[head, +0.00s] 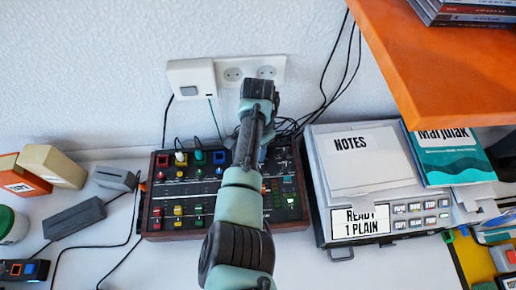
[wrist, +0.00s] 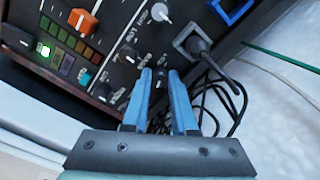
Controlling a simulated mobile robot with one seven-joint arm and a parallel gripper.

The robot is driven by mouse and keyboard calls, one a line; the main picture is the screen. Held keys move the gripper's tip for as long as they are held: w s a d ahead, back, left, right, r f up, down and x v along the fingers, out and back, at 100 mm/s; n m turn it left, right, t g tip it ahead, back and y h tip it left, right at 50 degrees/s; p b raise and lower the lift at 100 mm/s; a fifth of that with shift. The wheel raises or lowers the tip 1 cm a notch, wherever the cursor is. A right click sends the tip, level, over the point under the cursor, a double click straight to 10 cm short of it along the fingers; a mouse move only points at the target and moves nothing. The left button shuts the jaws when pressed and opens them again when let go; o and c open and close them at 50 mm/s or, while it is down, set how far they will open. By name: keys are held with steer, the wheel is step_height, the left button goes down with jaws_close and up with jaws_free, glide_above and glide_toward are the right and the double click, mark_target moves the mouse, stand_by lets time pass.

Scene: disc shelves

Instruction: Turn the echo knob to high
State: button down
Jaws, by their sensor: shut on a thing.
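The mixer panel (head: 170,203) is a dark console in a wooden frame with coloured knobs, buttons and lit pads. It also shows in the wrist view (wrist: 60,12). My gripper (wrist: 159,76) points down at the panel's edge, its two blue fingers close together. It is shut on a small dark knob (wrist: 160,72), mostly hidden between the fingertips. The small labels near it are too blurred and tilted to read surely, so I cannot confirm the echo label or the knob's setting. In the head view my arm hides the gripper and this knob.
A device with a notes sheet (head: 362,160) stands right of the panel. An orange shelf (head: 440,70) overhangs at upper right.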

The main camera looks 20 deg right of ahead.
steer(key=c, duration=1)
jaws_free()
steer(key=shift+r, duration=0.1)
